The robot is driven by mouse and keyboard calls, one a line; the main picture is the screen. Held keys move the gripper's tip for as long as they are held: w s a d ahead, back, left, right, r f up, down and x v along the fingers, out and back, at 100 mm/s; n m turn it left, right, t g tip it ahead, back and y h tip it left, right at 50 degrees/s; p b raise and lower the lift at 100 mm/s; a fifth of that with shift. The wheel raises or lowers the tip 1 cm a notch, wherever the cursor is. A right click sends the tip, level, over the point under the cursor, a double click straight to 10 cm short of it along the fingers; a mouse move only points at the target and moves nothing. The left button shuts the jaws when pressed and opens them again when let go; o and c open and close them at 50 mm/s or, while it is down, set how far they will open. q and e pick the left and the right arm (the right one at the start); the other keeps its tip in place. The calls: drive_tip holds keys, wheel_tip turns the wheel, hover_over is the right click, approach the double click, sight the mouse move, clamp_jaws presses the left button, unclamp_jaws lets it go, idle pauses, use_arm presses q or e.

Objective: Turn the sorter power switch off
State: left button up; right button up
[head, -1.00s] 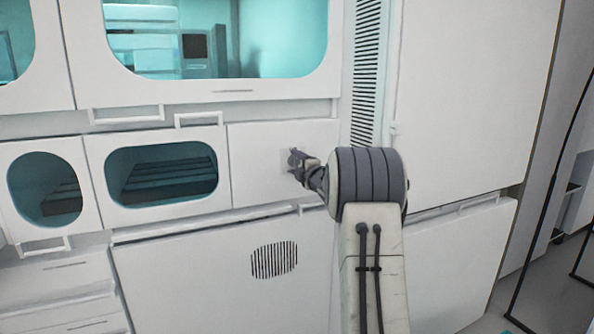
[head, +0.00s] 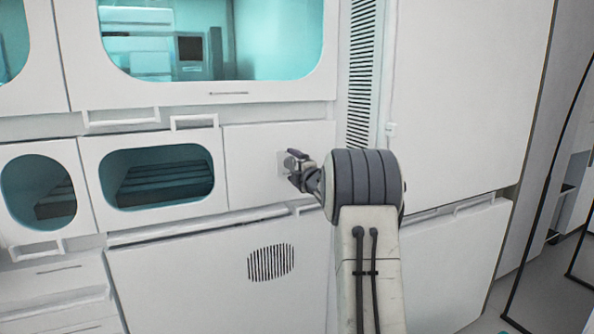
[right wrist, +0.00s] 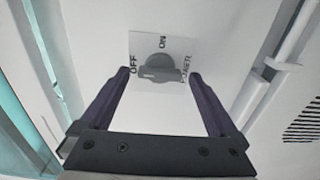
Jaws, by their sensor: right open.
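The power switch is a grey knob (right wrist: 158,66) on a pale square plate (right wrist: 178,46) in the right wrist view. The plate carries the dark words OFF at the left, ON at the top and POWER at the right. I cannot tell which word the knob is set to. My right gripper (right wrist: 160,76) is open, with its two dark fingers on either side of the knob and nothing held. In the head view my right gripper (head: 294,168) is at the plate (head: 282,160) on the white panel, and hides the knob. My left gripper is not in view.
The white panel (head: 245,185) sits right of an oval-windowed compartment door (head: 160,178). A large teal window (head: 270,40) is above. A vertical slatted vent (head: 362,75) and a tall white door (head: 455,90) stand to the right. A handle ledge runs below the panel.

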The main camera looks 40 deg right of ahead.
drive_tip(key=v, duration=1)
drive_tip(key=shift+a, duration=0.15)
drive_tip(key=w+a+f+m+g+y, duration=0.1)
drive_tip(key=a+f+m, duration=0.1)
drive_tip(key=a, duration=0.5)
drive_tip(key=w+a+f+m+g, duration=0.1)
drive_tip(key=w+a+f+g, duration=0.1)
drive_tip(key=a, duration=0.5)
drive_tip(key=s+a+f+m+g+y, duration=0.1)
drive_tip(key=s+a+f+m+g, duration=0.2)
drive_tip(key=a, duration=0.5)
drive_tip(key=s+a+f+g+y, duration=0.1)
drive_tip(key=s+a+f+y, duration=0.2)
drive_tip(key=a, duration=0.5)
drive_tip(key=s+a+f+m+g, duration=0.1)
drive_tip(key=s+a+f+g, duration=0.3)
drive_tip(key=s, duration=0.6)
drive_tip(key=s+a+f+g, duration=0.3)
drive_tip(key=s+a, duration=0.3)
drive_tip(key=s, duration=0.4)
drive_tip(key=s+a+f+m+g, duration=0.1)
drive_tip(key=s+a+f+g, duration=0.3)
drive_tip(key=s, duration=0.5)
wheel_tip(320, 180, up, 32)
drive_tip(key=s+a+p, duration=0.1)
drive_tip(key=s+p, duration=0.1)
drive_tip(key=p, duration=2.9)
drive_tip(key=shift+s+f, duration=0.25)
